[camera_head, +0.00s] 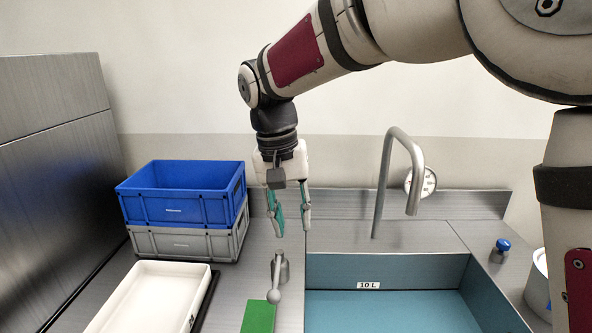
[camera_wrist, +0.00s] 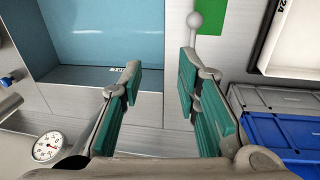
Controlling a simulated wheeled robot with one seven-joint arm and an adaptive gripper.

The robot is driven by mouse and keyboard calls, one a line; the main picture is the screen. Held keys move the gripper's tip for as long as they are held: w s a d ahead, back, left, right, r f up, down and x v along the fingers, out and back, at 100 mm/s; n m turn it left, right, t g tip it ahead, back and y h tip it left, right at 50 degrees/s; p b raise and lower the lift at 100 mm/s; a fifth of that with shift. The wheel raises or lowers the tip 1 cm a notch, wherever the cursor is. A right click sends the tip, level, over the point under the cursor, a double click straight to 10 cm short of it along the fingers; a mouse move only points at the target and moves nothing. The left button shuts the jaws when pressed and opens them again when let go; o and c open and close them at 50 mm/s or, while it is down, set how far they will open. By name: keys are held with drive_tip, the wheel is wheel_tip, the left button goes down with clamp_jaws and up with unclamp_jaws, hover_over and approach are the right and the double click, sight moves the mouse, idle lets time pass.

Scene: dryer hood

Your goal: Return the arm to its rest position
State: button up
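My gripper (camera_head: 292,222) hangs pointing down above the metal counter, left of the sink, with its teal-padded fingers apart. In the wrist view the two fingers (camera_wrist: 160,85) are spread with nothing between them but the bare counter surface. Below the fingertips in the head view, a grey lever with a round knob (camera_head: 274,296) stands on the counter, apart from the fingers. The lever's knob also shows in the wrist view (camera_wrist: 194,19), beyond the right finger.
A blue crate (camera_head: 170,208) sits on a grey crate (camera_head: 200,246) at left. A white tray (camera_head: 150,300) and a green patch (camera_head: 258,317) lie nearer. The teal basin (camera_head: 390,270), curved faucet (camera_head: 387,170), gauge (camera_head: 421,182) and blue-topped knob (camera_head: 502,247) are to the right.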

drive_tip(key=s+d+r+t, duration=0.1)
drive_tip(key=s+d+r, duration=0.4)
drive_tip(key=d, duration=0.5)
drive_tip(key=s+d+f+t, duration=0.1)
drive_tip(key=s+d+f, duration=0.1)
drive_tip(key=s+d, duration=0.4)
drive_tip(key=s+d+f+t+y, duration=0.1)
drive_tip(key=s+d, duration=0.5)
drive_tip(key=s, duration=0.6)
drive_tip(key=shift+f+t, duration=0.6)
drive_tip(key=shift+f, duration=0.1)
drive_tip(key=shift+d, duration=0.1)
